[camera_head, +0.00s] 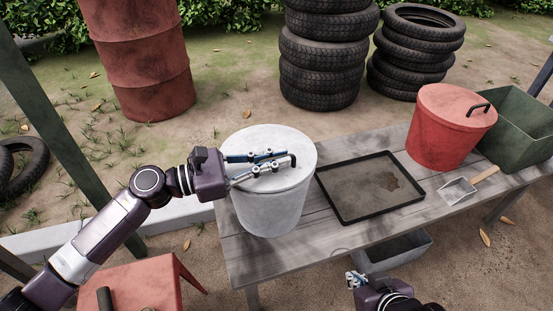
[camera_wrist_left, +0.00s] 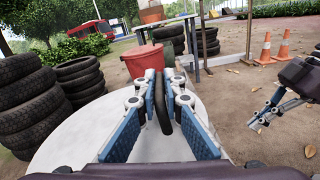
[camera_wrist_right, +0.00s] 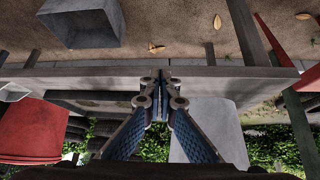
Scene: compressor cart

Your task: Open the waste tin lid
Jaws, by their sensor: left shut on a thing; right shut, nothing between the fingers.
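A pale grey tin (camera_head: 270,212) stands at the left end of the wooden table, its round lid (camera_head: 262,139) seated on top. My left gripper (camera_head: 268,163) is at the lid's black handle (camera_head: 293,159). In the left wrist view the fingers are shut on the handle (camera_wrist_left: 162,108), with the pale lid (camera_wrist_left: 72,140) below. A second tin, red (camera_head: 440,138), with a closed red lid (camera_head: 452,98) and a black handle, stands at the table's right. My right gripper (camera_head: 356,279) is shut and empty in front of the table's near edge; the right wrist view shows its fingertips (camera_wrist_right: 160,85) together.
A black-rimmed tray (camera_head: 352,219) lies mid-table beside the grey tin. A scoop (camera_head: 457,191) and a green bin (camera_head: 525,118) are at the right. A grey crate (camera_head: 400,250) sits under the table. A red stool (camera_head: 150,285) stands at lower left. Tyre stacks (camera_head: 320,60) stand behind.

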